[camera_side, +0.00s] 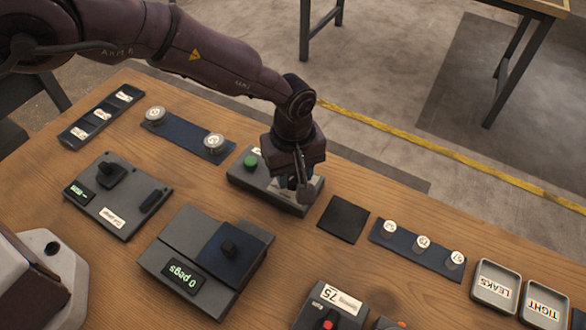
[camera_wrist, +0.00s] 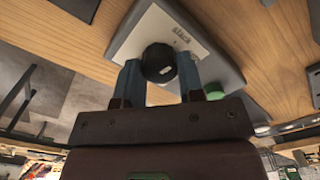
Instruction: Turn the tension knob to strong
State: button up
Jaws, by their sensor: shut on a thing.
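The tension knob (camera_wrist: 160,60) is a dark round knob on the light panel of a grey box (camera_side: 240,183). In the wrist view it sits between the two fingers of my gripper (camera_wrist: 160,76), which is shut on it. A small white mark shows on the knob's near side. A printed word on the panel beyond the knob is small and seems to read "slack"; no "strong" label is readable. In the side view my gripper (camera_side: 292,190) points down at the box's right part and hides the knob.
A green button (camera_side: 250,161) stands on the same box, left of my gripper. A black square pad (camera_side: 343,219) lies just right of the box. A grey device reading "0 pegs" (camera_side: 180,275) is in front. Trays labelled LEAKS (camera_side: 495,286) and TIGHT (camera_side: 543,305) are at the right.

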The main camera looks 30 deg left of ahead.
aim_at(295, 175)
jog(key=m, duration=1.1)
jog(key=shift+d+m, duration=0.1)
jog(key=shift+m, duration=0.2)
jog(key=m, duration=1.1)
jog(key=shift+d+r, duration=0.1)
jog(key=shift+m, duration=0.3)
jog(key=o, duration=0.9)
notch_tip(295, 175, up, 13)
jog(key=shift+f, duration=0.1)
